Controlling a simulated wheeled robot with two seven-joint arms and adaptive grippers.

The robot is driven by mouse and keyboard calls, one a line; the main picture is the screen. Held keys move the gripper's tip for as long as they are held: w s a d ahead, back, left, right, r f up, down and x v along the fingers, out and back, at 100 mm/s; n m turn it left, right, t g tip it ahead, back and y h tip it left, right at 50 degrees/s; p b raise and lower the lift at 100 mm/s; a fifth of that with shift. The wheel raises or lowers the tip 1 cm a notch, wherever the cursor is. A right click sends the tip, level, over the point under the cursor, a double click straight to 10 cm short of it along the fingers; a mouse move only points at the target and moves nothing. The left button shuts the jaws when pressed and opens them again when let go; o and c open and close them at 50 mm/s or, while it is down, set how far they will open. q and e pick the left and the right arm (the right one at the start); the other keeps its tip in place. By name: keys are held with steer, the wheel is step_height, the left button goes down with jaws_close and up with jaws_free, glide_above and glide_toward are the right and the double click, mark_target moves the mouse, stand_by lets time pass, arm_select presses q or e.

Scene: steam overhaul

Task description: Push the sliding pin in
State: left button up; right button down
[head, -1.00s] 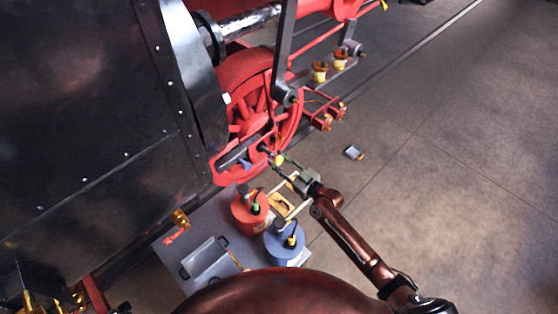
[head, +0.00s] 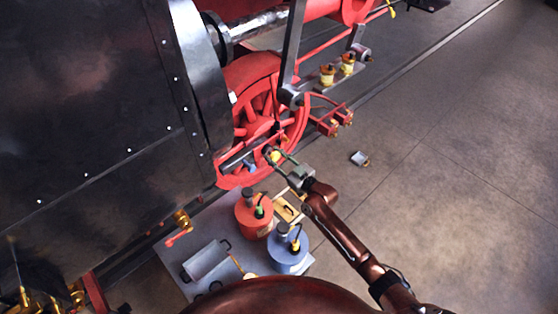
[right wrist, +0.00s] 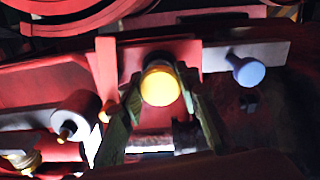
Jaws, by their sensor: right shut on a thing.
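A yellow round knob (right wrist: 160,86), which looks like the end of the sliding pin, sits in front of a red bracket at the wheel. In the head view the knob (head: 275,156) shows at the lower right of the red wheel (head: 258,112). My right gripper (head: 279,159) is shut on it, with greenish fingers on either side of the knob in the right wrist view. The pin's shaft is hidden behind the knob. My left gripper is in neither view.
A blue knob (right wrist: 248,71) sticks out to the right of the yellow one. Below the wheel, a grey table (head: 175,254) bears a red can (head: 253,220), a blue can (head: 286,262) and a tray.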

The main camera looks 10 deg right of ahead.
steer(key=c, duration=1.9)
jaws_free()
steer(key=shift+w+r, duration=0.1)
steer(key=shift+r, duration=0.05)
steer(key=o, duration=0.3)
steer(key=shift+w+a, duration=0.1)
steer(key=shift+a, duration=0.05)
steer(key=shift+o, duration=1)
steer(key=shift+d+f, duration=0.2)
steer(key=v, duration=1.2)
